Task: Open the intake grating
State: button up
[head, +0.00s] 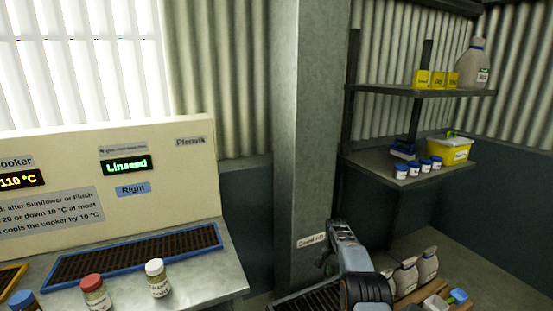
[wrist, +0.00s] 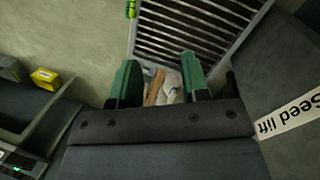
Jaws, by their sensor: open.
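The intake grating shows in the wrist view as a light frame with dark parallel bars (wrist: 195,28), beyond my fingers and cut off by the top edge. A small bright green part (wrist: 131,9) sits at its upper left corner; I cannot tell if it is a handle. In the head view a piece of dark grating (head: 312,302) shows at the bottom edge, partly hidden by my arm. My gripper (wrist: 160,82) is open, its two green fingers apart with nothing held between them.
A "Seed lift" label (wrist: 290,115) is on the dark surface at right, close to my gripper. The grey post (head: 300,140) stands left of my arm. Sacks (head: 405,276) stand right of it, below shelves (head: 410,165). A bench (head: 190,275) with jars is at left.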

jog(key=s+a+r+n+t+p, duration=0.3)
jog(key=s+r+n+p, duration=0.1)
jog(key=s+r, duration=1.2)
jog(key=s+a+r+n+t+p, duration=0.3)
jog(key=s+r, duration=1.2)
jog(key=s, duration=0.5)
jog(key=n+p, duration=0.1)
jog(key=p, duration=0.1)
jog(key=shift+r+y+p, duration=0.35)
jog(key=shift+y, duration=0.05)
